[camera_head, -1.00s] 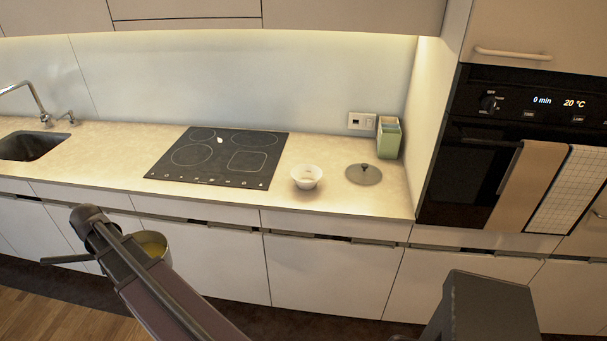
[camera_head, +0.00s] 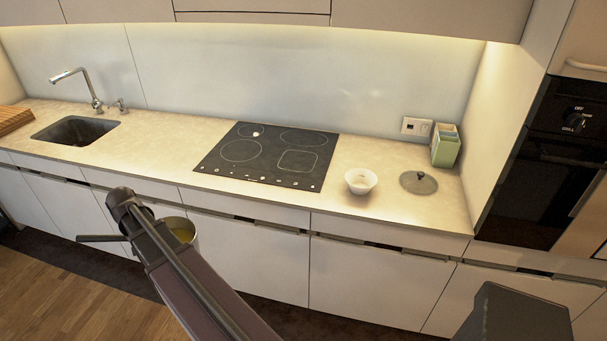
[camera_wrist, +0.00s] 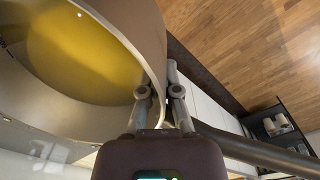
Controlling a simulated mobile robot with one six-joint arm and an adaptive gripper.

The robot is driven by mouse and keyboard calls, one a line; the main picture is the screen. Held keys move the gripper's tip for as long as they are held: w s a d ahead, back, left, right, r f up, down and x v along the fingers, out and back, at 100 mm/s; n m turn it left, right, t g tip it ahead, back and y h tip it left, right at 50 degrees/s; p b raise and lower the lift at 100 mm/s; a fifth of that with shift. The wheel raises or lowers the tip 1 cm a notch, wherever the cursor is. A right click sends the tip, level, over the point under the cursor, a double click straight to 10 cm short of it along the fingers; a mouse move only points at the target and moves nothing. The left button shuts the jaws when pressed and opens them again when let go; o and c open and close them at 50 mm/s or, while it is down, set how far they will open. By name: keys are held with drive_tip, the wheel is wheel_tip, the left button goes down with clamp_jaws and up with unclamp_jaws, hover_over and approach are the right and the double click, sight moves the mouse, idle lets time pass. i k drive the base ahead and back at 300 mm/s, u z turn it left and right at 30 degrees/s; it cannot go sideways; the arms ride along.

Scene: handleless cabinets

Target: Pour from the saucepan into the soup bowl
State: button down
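My gripper (camera_wrist: 160,85) is shut on the saucepan's rim, one finger on each side of the wall. In the head view my arm hides the gripper. The white soup bowl (camera_head: 361,182) stands upright on the counter, right of the hob and apart from the saucepan.
The black hob (camera_head: 268,155) lies left of the bowl. A lid (camera_head: 418,183) lies right of it, with a green container (camera_head: 445,148) behind. The sink (camera_head: 77,131) and a wooden board (camera_head: 14,119) are at the left. A tall oven cabinet (camera_head: 540,150) bounds the counter's right.

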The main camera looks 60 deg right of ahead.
sight(360, 181)
drive_tip(key=i, duration=0.85)
drive_tip(key=z, duration=1.5)
